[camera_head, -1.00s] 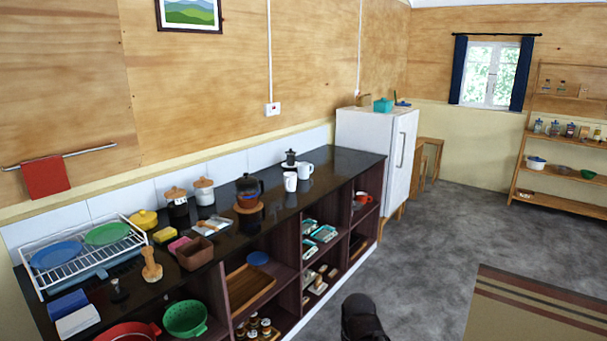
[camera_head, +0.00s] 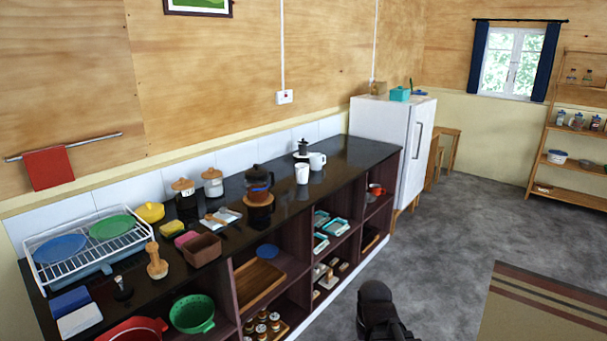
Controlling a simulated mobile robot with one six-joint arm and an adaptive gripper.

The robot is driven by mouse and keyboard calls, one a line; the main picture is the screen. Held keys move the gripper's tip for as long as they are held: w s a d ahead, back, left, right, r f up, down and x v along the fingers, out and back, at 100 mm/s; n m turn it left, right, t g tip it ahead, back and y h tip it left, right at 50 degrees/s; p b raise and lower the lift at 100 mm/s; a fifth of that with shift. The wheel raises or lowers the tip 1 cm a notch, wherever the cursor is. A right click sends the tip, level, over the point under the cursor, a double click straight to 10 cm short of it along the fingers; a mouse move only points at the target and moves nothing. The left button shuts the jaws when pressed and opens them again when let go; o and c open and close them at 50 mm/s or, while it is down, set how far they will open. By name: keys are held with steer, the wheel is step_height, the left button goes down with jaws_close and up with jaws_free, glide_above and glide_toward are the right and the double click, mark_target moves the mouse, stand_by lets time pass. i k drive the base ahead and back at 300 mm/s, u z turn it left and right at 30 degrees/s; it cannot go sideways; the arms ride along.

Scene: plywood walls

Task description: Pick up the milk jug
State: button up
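Two white vessels stand upright on the far part of the black counter. One is a squat white jug (camera_head: 317,161) with a handle on its right side, which looks like the milk jug. The other is a taller white cup (camera_head: 302,174) just in front and to the left, close to it. A dark moka pot stands right behind them. My gripper is not visible. Only a black part of my arm shows at the bottom edge, over the floor and well away from the jug.
The black counter (camera_head: 342,154) runs along the wall, with open shelves below. A coffee pot (camera_head: 258,177) and canisters stand left of the cup. A white fridge (camera_head: 392,135) stands at the counter's far end. The grey floor (camera_head: 450,215) right of the counter is clear.

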mark_target(316, 159)
steer(key=z, duration=0.2)
steer(key=i, duration=0.9)
steer(key=z, duration=0.35)
steer(key=i, duration=1.75)
steer(key=u, duration=0.45)
steer(key=i, duration=1.25)
steer(key=u, duration=0.25)
